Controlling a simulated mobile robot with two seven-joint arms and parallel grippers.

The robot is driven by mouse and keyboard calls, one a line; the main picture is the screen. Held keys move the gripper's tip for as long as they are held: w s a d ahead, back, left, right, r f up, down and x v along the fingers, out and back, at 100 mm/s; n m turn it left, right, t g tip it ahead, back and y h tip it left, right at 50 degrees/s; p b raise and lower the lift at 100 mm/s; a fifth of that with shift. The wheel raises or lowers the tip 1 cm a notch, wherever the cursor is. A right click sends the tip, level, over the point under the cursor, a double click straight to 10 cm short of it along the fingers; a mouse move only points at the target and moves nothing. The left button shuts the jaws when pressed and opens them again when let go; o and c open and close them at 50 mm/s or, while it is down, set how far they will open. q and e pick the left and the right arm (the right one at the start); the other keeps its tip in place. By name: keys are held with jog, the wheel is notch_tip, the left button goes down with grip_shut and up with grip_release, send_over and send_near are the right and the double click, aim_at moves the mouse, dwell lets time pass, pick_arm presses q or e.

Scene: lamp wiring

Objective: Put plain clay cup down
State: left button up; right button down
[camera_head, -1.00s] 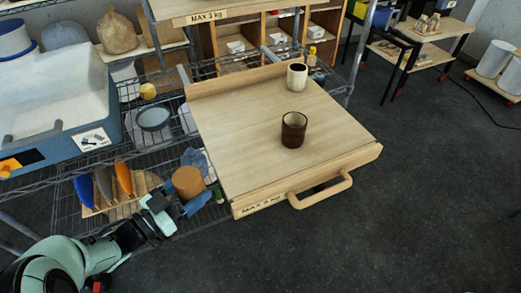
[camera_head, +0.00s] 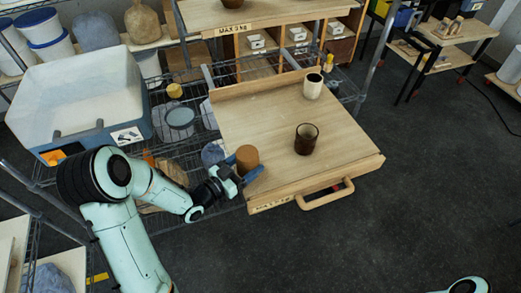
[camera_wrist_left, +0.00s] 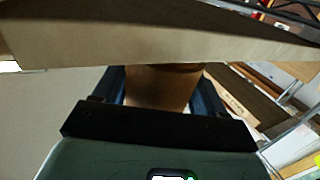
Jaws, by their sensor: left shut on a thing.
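The plain clay cup (camera_head: 247,154) is an orange-brown cylinder between the blue fingers of my left gripper (camera_head: 246,168). It is held just left of the pull-out wooden board (camera_head: 255,135), near its front left corner. In the left wrist view the cup (camera_wrist_left: 160,88) sits between both fingers, and a pale wooden edge (camera_wrist_left: 150,38) cuts off the view beyond it. A dark brown glazed cup (camera_head: 306,140) stands upright mid-board. A cream cup (camera_head: 313,86) with a dark inside stands near the back of the board. My right gripper is out of view.
The board's left and front parts are bare; a handle (camera_head: 325,194) juts from its front. Left of it, a wire rack holds a large white and blue tub (camera_head: 85,95), a grey-blue bowl (camera_head: 180,117) and a yellow object (camera_head: 174,90). A shelf (camera_head: 265,18) hangs over the back.

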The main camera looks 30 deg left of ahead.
aim_at(261, 162)
pick_arm(q)
jog(key=shift+x, duration=0.9)
jog(key=p+x, duration=0.1)
jog(key=x, duration=0.2)
jog(key=shift+w+d+r, duration=0.1)
jog(key=shift+w+r, duration=0.05)
jog(key=shift+w, duration=0.15)
jog(key=shift+w+f, duration=0.15)
jog(key=shift+f, duration=0.3)
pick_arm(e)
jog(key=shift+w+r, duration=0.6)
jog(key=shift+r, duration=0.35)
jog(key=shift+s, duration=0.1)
pick_arm(q)
jog(key=shift+f, duration=0.25)
jog(key=o, duration=1.3)
jog(key=shift+o, duration=0.2)
jog(key=shift+r, duration=0.1)
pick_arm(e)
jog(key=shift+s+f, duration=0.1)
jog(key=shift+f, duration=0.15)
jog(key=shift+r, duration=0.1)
